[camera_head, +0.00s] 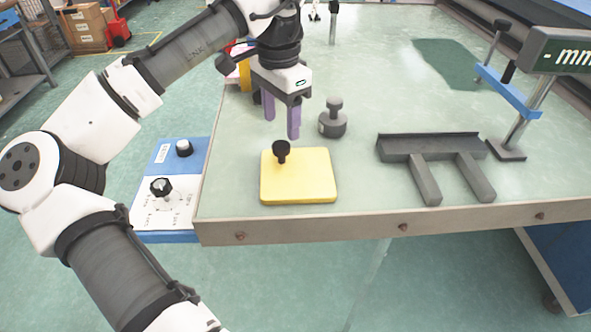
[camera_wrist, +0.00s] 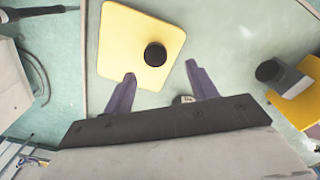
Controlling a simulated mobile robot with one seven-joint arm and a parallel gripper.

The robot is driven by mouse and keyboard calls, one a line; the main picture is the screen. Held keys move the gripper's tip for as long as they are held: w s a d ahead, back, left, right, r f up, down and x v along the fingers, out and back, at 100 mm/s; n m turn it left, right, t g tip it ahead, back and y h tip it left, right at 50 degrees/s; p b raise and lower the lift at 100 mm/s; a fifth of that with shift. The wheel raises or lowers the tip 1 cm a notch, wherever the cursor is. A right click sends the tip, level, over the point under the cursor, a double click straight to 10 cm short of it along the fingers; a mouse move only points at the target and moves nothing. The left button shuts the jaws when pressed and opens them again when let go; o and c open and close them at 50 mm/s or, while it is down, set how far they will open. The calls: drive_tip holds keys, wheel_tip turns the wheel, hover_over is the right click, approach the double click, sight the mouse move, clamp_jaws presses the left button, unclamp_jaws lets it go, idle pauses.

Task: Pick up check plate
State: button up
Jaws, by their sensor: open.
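The check plate (camera_head: 300,180) is a flat yellow square with rounded corners and a black knob (camera_head: 282,151) standing near its back left corner. It lies on the table near the front left edge. In the wrist view the plate (camera_wrist: 128,45) and its round black knob (camera_wrist: 155,54) show ahead of my fingers. My gripper (camera_head: 281,118) is open, with two purple fingers pointing down. It is above and just behind the knob, apart from it. In the wrist view nothing is between the fingertips (camera_wrist: 160,72).
A grey knobbed weight (camera_head: 333,120) stands just right of my gripper. A dark grey forked bracket (camera_head: 428,150) lies farther right, near a blue-armed stand (camera_head: 510,95). A control box with knobs (camera_head: 170,185) is beside the table's left edge. The table (camera_head: 360,195) is clear between plate and bracket.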

sight(281, 145)
drive_tip(key=shift+s+a+f+p, duration=0.1)
drive_tip(key=shift+s+f+p, duration=0.1)
drive_tip(key=shift+f, duration=0.75)
drive_tip(key=shift+s+d+f+p, duration=0.1)
drive_tip(key=shift+f+p, duration=0.1)
drive_tip(key=shift+f, duration=0.8)
drive_tip(key=shift+s+a+f+p, duration=0.1)
drive_tip(key=shift+f+p, duration=0.1)
drive_tip(key=shift+f, duration=0.75)
clamp_jaws()
